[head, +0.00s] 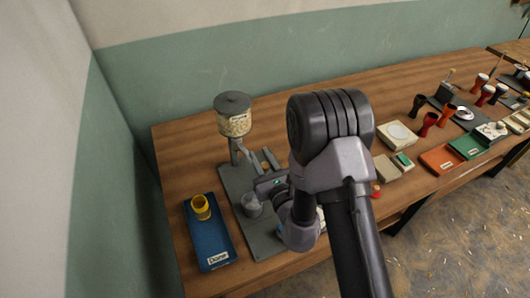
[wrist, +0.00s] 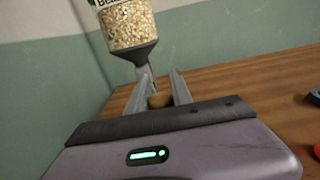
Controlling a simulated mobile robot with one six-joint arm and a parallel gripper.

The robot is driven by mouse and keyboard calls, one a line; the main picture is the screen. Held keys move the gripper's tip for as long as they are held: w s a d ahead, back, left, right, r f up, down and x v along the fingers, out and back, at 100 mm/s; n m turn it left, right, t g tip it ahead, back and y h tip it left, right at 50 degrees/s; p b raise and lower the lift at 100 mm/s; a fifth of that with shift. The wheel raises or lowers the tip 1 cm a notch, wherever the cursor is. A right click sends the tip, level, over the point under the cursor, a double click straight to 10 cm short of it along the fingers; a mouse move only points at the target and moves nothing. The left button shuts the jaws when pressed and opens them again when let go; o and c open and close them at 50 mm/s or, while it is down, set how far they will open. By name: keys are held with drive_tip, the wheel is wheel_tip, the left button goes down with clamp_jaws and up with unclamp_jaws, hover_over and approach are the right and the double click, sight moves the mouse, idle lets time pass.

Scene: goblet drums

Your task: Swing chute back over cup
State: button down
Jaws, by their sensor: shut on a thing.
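The dispenser's clear hopper of pale grains (head: 234,121) stands on a post at the back of a grey base plate (head: 265,239). In the wrist view the hopper (wrist: 130,24) narrows to a grey funnel above my fingers. My gripper (head: 258,158) reaches in beside the post, below the hopper. In the wrist view its fingers (wrist: 160,84) stand either side of a small tan knob (wrist: 160,100) and are shut on it. The chute is mostly hidden by the gripper; I cannot tell its angle. A grey cup (head: 252,206) stands on the plate, in front of my gripper.
A yellow cup (head: 201,208) stands on a blue tray (head: 213,250) at the left. Right of my arm are a scale (head: 397,134), a beige box (head: 385,168) and several goblet drums (head: 429,124). A wall runs behind the wooden table (head: 180,150).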

drive_tip(key=s+a+m+h+p, duration=0.1)
drive_tip(key=h, duration=0.1)
drive_tip(key=a+m+t+h+p, duration=0.1)
drive_tip(key=h+p, duration=0.1)
drive_tip(key=shift+s+m, duration=0.4)
